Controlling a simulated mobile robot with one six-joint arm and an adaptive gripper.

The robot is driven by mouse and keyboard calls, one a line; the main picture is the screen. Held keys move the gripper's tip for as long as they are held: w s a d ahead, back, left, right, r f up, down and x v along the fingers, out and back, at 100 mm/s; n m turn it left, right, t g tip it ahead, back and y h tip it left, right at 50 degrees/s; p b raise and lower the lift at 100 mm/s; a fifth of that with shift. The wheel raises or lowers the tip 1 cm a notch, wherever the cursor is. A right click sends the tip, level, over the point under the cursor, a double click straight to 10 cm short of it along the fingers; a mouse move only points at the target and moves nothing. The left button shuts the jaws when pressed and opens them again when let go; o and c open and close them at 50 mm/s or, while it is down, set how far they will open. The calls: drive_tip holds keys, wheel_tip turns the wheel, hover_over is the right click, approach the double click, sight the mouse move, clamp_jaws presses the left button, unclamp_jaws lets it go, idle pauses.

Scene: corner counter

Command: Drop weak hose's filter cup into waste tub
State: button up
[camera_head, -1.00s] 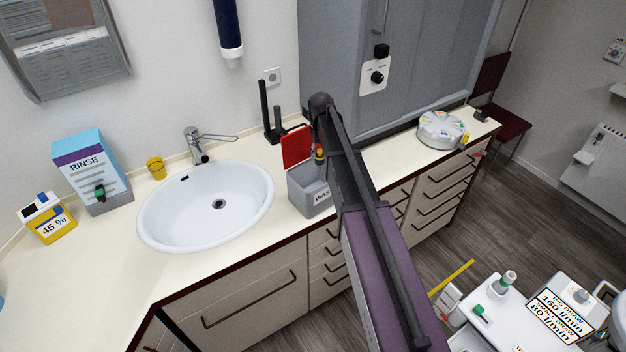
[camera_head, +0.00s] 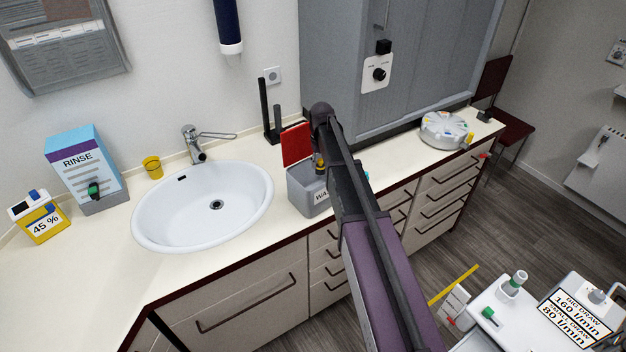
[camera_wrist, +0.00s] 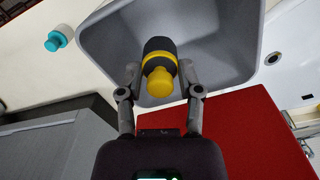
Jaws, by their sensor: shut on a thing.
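The waste tub (camera_head: 308,196) is a grey box on the counter right of the sink, with its red lid (camera_head: 297,145) standing open at the back. In the wrist view I look down into the open tub (camera_wrist: 215,62). My gripper (camera_wrist: 160,75) is shut on a dark filter cup with a yellow band and yellow knob (camera_wrist: 160,83). The cup is over or inside the tub's opening; its exact depth is hard to tell. In the head view my arm covers most of the gripper, and only a bit of the cup (camera_head: 320,165) shows above the tub.
A cup with a teal cap (camera_wrist: 57,40) stands on the counter beside the tub. The sink (camera_head: 205,205), a yellow cup (camera_head: 152,167) and a rinse box (camera_head: 85,170) are to the left. A round white organizer (camera_head: 444,129) is at the right end.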

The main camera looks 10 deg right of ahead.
drive_tip(key=o, duration=1.1)
drive_tip(key=shift+r, duration=0.1)
